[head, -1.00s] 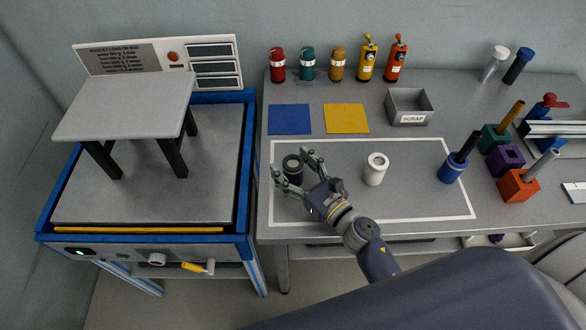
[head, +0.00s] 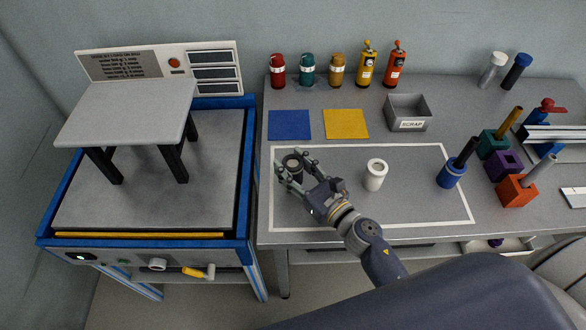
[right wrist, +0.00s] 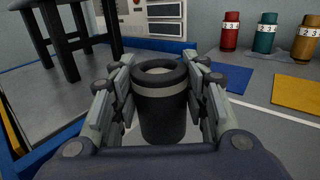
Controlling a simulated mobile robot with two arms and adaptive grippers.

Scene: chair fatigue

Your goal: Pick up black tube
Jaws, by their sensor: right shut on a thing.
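The black tube (head: 293,166) is a short, upright black cylinder with a light band below its rim and an open top. It stands at the left end of the white-outlined area on the bench. In the right wrist view the tube (right wrist: 160,105) is between the two fingers. My right gripper (head: 296,172) is shut on the tube, with a finger on each side; the right wrist view shows the same gripper (right wrist: 161,95). Whether the tube's base touches the bench is hard to tell. My left gripper is not in view.
A white tube (head: 375,174) stands to the right inside the outline (head: 455,180). Blue (head: 289,125) and yellow (head: 346,124) mats and a scrap bin (head: 409,113) lie behind. A blue-framed test machine with a small stool (head: 125,115) stands at left. Coloured holders (head: 451,174) are at right.

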